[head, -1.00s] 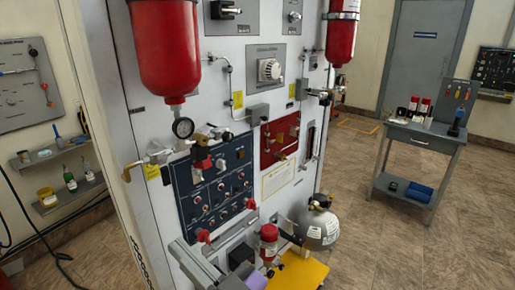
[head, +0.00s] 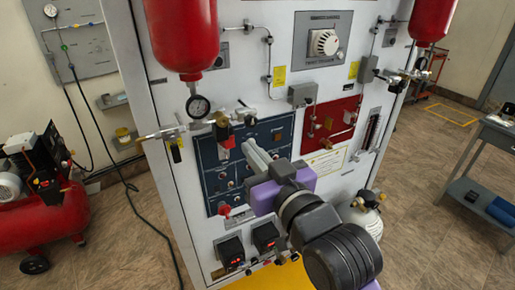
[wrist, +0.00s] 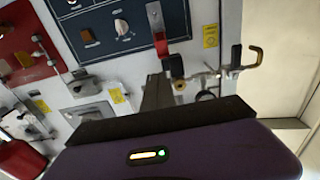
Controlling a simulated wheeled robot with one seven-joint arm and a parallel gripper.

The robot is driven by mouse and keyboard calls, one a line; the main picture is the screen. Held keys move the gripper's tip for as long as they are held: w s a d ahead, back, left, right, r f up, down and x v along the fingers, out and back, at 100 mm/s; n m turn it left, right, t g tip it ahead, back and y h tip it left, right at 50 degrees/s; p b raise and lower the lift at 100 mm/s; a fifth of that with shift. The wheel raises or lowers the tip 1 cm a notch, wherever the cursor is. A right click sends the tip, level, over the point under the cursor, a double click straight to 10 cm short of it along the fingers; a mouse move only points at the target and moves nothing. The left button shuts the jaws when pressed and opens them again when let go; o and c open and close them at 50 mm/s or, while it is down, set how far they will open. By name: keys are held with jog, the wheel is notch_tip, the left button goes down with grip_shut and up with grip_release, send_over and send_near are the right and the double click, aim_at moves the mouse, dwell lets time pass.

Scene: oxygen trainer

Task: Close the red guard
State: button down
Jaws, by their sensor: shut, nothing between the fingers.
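The red guard (head: 225,142) sits near the top left of the dark blue panel (head: 213,180), just below a brass and black fitting. In the wrist view the red guard (wrist: 174,66) is at one end of a narrow grey plate and appears to stick out from it. My gripper (head: 249,146) is shut and empty, reaching toward the blue panel with its tip a little right of the guard. In the wrist view my gripper (wrist: 158,80) points up at the plate, just beside the guard. I cannot tell whether they touch.
A gauge (head: 198,106) and thin pipework with a brass tap are close above and left of the guard. A red cylinder (head: 182,35) hangs above. The red panel (head: 329,126) is to the right. A red compressor (head: 45,215) stands on the floor at the left.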

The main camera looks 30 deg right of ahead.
jog(key=w+p, duration=0.1)
jog(key=w, duration=0.6)
jog(key=shift+f, duration=0.1)
jog(key=shift+f+t+b, duration=0.1)
jog(key=shift+t+b, duration=0.3)
jog(key=shift+b, duration=0.65)
